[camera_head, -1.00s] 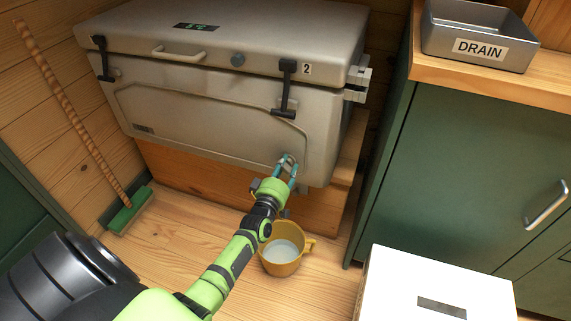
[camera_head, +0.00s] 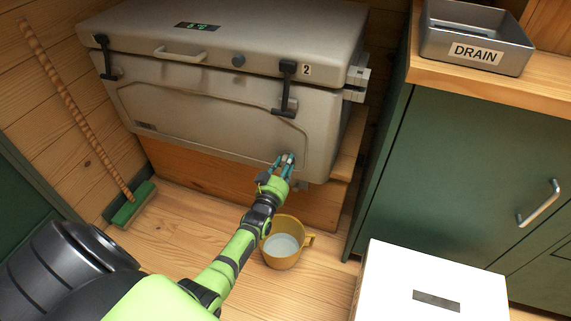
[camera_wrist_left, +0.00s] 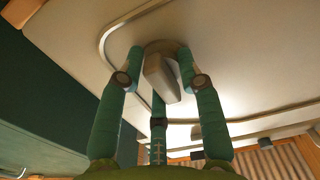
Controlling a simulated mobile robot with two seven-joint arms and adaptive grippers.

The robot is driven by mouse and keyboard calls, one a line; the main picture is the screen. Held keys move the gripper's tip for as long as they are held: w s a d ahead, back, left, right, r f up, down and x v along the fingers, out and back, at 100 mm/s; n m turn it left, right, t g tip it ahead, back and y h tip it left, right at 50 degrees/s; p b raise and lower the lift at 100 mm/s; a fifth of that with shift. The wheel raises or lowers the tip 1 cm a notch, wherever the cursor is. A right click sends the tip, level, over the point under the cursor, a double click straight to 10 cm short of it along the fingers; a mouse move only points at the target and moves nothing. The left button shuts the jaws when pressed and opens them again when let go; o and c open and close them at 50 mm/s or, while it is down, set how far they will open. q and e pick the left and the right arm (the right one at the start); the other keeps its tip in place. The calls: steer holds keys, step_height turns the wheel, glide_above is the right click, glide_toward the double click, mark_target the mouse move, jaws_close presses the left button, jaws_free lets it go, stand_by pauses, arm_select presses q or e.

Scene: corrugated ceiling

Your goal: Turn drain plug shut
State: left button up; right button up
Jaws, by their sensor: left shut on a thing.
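The drain plug (camera_wrist_left: 160,70) is a grey round knob with a raised bar, low on the front of the grey-beige cooler (camera_head: 200,120). In the left wrist view the bar sits tilted between the teal fingers. My left gripper (camera_head: 286,160) is shut on the drain plug at the cooler's lower right front; its fingers largely cover the plug in the head view. A yellow mug (camera_head: 281,262) with pale liquid in it stands on the floor below, beside my left arm. My right gripper is not in view.
A grey bin labelled DRAIN (camera_head: 474,52) sits on the wooden counter at the right, above a green cabinet (camera_head: 470,150). A white box (camera_head: 430,285) stands at the lower right. A green broom (camera_head: 130,207) leans at the left. The cooler rests on a wooden ledge (camera_head: 225,180).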

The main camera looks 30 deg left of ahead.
arm_select(q)
steer(key=shift+s+a+f+m, duration=0.1)
steer(key=shift+s+f+m, duration=0.2)
steer(key=shift+f, duration=0.1)
steer(key=o, duration=1.1)
steer(key=shift+w+a+r, duration=0.1)
steer(key=shift+w+r, duration=0.05)
steer(key=v, duration=1.2)
steer(key=shift+r, duration=0.1)
